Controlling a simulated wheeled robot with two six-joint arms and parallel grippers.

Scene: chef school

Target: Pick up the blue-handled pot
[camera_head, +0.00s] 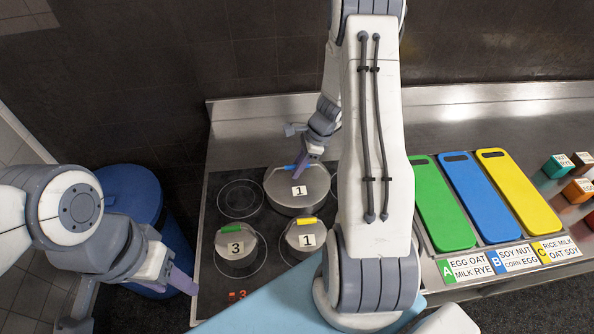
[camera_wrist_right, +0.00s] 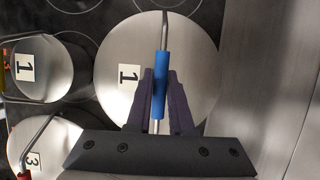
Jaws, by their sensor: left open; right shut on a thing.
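The blue-handled pot (camera_head: 302,197) is a wide steel pot with a label "1" on it. It stands on the back right of the stove in the head view. In the right wrist view its lid (camera_wrist_right: 195,85) and blue handle (camera_wrist_right: 160,72) show. My right gripper (camera_head: 312,158) is shut on the blue handle; the fingers (camera_wrist_right: 159,84) lie on both sides of it in the right wrist view. I cannot tell whether the pot is clear of the stove. My left gripper (camera_head: 182,278) is open and empty, left of the stove.
A green-handled pot (camera_head: 236,246) labelled "3" and a yellow-handled pot (camera_head: 305,240) labelled "1" stand in front. A blue bin (camera_head: 130,190) is left of the stove (camera_head: 208,214). Green (camera_head: 440,205), blue (camera_head: 482,195) and yellow (camera_head: 516,190) boards lie to the right.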

